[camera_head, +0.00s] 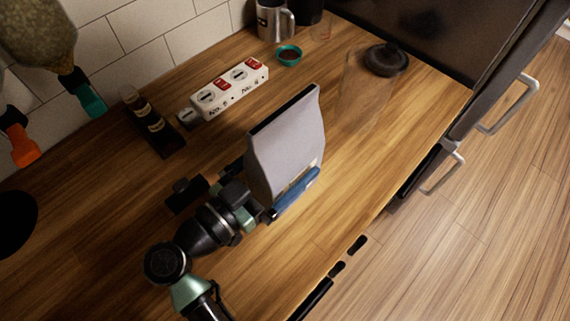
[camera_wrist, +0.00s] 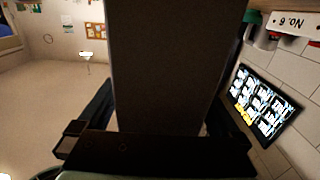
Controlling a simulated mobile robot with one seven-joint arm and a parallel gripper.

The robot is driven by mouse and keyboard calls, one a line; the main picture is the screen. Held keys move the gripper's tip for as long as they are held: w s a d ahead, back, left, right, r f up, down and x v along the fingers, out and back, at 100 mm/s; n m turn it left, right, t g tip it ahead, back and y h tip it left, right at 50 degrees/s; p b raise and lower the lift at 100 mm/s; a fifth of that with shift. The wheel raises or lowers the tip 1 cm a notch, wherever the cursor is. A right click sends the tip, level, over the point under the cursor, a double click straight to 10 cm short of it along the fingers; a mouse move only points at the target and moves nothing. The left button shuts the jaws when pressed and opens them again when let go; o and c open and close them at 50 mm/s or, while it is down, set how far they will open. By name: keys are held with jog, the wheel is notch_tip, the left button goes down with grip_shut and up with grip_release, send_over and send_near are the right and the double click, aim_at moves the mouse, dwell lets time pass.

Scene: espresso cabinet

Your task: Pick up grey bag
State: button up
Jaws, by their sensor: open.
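The grey bag (camera_head: 287,143) stands upright on the wooden counter, with a dark top edge. In the wrist view the bag (camera_wrist: 165,65) fills the middle of the picture as a dark slab, close in front of my gripper. My gripper (camera_head: 278,190) is at the lower part of the bag, with a blue finger (camera_head: 297,192) along its near right side. The other finger is largely hidden behind the bag. In the wrist view dark fingers show on both sides of the bag. The jaws are open, around the bag; contact cannot be told.
A white box with red switches (camera_head: 230,88) and a dark holder (camera_head: 151,122) stand behind left. A clear jar with a dark lid (camera_head: 385,60), a teal bowl (camera_head: 289,54) and a metal mug (camera_head: 272,20) stand farther back. The counter's front edge is at right.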

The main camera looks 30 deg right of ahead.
jog(key=shift+c, duration=0.3)
jog(key=c, duration=1.4)
